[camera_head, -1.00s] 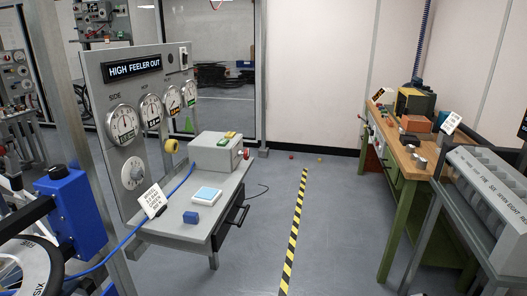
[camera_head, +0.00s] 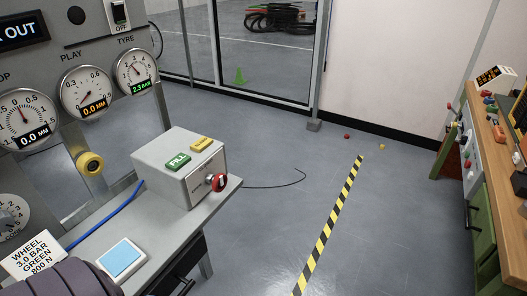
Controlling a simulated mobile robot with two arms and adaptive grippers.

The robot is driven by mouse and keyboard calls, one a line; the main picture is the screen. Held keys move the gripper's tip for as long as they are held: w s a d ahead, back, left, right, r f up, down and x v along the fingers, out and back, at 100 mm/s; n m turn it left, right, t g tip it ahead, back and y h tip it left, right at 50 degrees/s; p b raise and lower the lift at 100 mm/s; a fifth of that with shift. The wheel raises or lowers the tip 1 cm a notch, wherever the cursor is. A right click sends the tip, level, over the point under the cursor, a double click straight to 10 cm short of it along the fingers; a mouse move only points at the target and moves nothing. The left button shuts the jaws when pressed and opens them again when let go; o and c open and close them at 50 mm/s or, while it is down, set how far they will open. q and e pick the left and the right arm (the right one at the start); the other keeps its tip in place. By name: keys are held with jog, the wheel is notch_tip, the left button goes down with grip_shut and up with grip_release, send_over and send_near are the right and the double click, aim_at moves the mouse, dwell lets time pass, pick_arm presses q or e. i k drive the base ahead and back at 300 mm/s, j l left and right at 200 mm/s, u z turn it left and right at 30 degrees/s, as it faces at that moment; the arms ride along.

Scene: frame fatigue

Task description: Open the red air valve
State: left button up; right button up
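The red air valve (camera_head: 216,182) is a small round red knob with a pale bar. It sticks out of the right face of a grey control box (camera_head: 178,172) on the grey bench. The top of the box carries a green FILL button (camera_head: 178,162) and a yellow button (camera_head: 201,144) with unreadable text. A dark rounded shape shows at the bottom left edge; I cannot tell whether it is part of my arm. No gripper fingers show, and nothing touches the valve.
The gauge panel (camera_head: 100,52) stands at the left, with one tyre gauge reading 2.3 bar. A blue pad (camera_head: 122,255) and a wheel label card (camera_head: 32,256) are on the bench. Open floor with a striped line (camera_head: 329,226) lies right of the bench. A wooden workbench (camera_head: 490,140) stands at far right.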

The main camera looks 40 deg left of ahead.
aim_at(220, 182)
jog(key=i+u, duration=0.3)
jog(key=i, duration=0.15)
jog(key=i+l+u, duration=0.6)
jog(key=i, duration=0.2)
jog(key=j, duration=0.1)
